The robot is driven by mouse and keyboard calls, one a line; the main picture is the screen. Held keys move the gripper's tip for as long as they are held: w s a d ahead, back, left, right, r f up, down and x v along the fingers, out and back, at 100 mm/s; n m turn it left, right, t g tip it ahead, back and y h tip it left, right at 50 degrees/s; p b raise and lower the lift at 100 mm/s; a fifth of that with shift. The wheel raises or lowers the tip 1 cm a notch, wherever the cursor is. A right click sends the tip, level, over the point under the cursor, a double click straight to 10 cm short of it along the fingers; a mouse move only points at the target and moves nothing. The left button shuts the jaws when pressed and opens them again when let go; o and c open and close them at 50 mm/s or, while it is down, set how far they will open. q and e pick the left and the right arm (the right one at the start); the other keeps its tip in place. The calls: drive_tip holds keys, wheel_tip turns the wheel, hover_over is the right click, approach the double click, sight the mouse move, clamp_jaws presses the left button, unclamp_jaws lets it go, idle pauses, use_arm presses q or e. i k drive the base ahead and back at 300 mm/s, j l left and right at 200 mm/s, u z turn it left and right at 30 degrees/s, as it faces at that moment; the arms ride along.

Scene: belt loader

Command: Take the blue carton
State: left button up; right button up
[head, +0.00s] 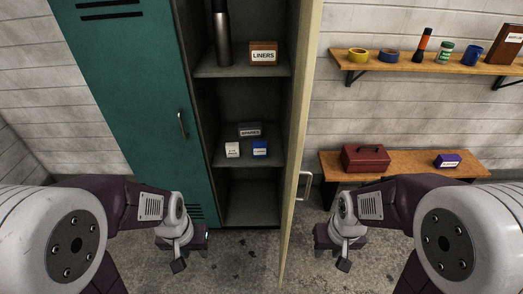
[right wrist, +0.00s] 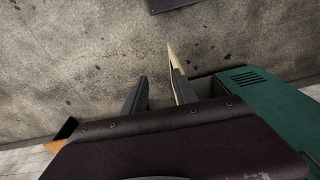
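The blue carton (head: 260,148) is a small box with a white label. It sits on the middle shelf (head: 246,162) of the open locker compartment, at the right of a small white carton (head: 232,150). A dark grey-blue box (head: 249,129) stands behind them. My right gripper (head: 343,263) hangs low over the floor, right of the open door and well apart from the carton. The right wrist view shows its two fingers (right wrist: 158,92) spread with nothing between them. My left gripper (head: 178,264) hangs low in front of the teal door; its finger gap is not clear.
A cream locker door (head: 301,130) stands open, edge toward me, between my right arm and the compartment. A closed teal door (head: 135,90) is at the left. The upper shelf holds a LINERS box (head: 263,53) and a flask (head: 222,35). A bench (head: 405,163) stands at the right.

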sight(259, 148)
drive_tip(key=i+j, duration=0.3)
drive_tip(key=j, duration=0.2)
drive_tip(key=i+j, duration=0.65)
drive_tip(key=i, duration=0.15)
drive_tip(key=l+z, duration=0.05)
